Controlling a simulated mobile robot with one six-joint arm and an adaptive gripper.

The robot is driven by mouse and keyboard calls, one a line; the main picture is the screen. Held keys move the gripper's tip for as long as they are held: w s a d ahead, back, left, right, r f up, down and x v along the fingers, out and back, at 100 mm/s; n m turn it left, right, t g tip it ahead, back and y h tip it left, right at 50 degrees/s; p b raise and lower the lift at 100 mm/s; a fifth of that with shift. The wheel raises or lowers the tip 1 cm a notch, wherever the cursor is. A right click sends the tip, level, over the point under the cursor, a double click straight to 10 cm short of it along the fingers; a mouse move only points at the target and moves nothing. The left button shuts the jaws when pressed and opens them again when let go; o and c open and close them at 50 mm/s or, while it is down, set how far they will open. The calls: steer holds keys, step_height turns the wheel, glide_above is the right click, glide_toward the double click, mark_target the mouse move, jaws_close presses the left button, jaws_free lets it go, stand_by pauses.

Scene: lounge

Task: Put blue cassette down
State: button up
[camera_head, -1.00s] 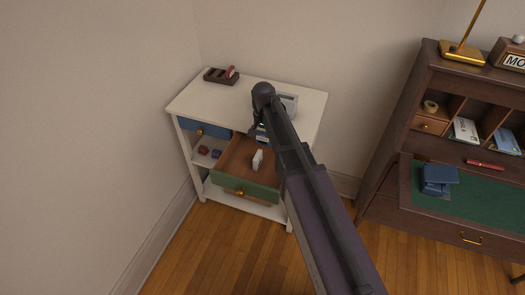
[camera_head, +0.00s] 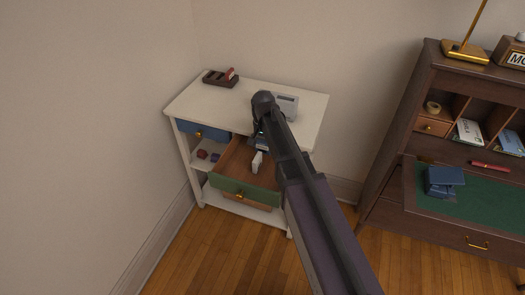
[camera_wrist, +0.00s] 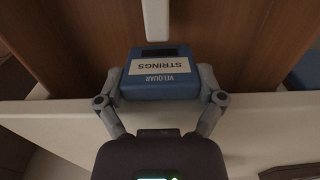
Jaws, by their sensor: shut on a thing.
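The blue cassette (camera_wrist: 160,88), with a white label reading "VELQUAR STRINGS", is between the fingers of my gripper (camera_wrist: 162,84) in the wrist view. The gripper is shut on its two sides. In the head view my gripper (camera_head: 261,141) is at the back of the open drawer (camera_head: 236,158) with the green front, and my arm covers much of it. The drawer has a brown wooden floor, and a white upright object (camera_head: 257,162) stands in it. I cannot tell whether the cassette touches the drawer floor.
The white cabinet (camera_head: 250,88) carries a dark rack (camera_head: 219,80) and a grey-white device (camera_head: 287,104) on top. A closed blue drawer (camera_head: 202,131) is at the left, above a shelf with small red and blue items. A brown desk (camera_head: 405,225) stands at the right.

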mark_target(263, 141)
steer(key=shift+f+b, duration=0.7)
steer(key=shift+f, duration=0.4)
steer(key=shift+f, duration=0.1)
steer(key=o, duration=0.9)
steer(key=shift+c, duration=0.2)
step_height(263, 141, up, 12)
steer(key=p, duration=1.2)
steer(key=shift+d, duration=0.1)
steer(key=s+d+n, duration=0.4)
steer(key=s+d, duration=1.3)
steer(key=shift+s+d, duration=0.2)
steer(key=shift+d, duration=0.05)
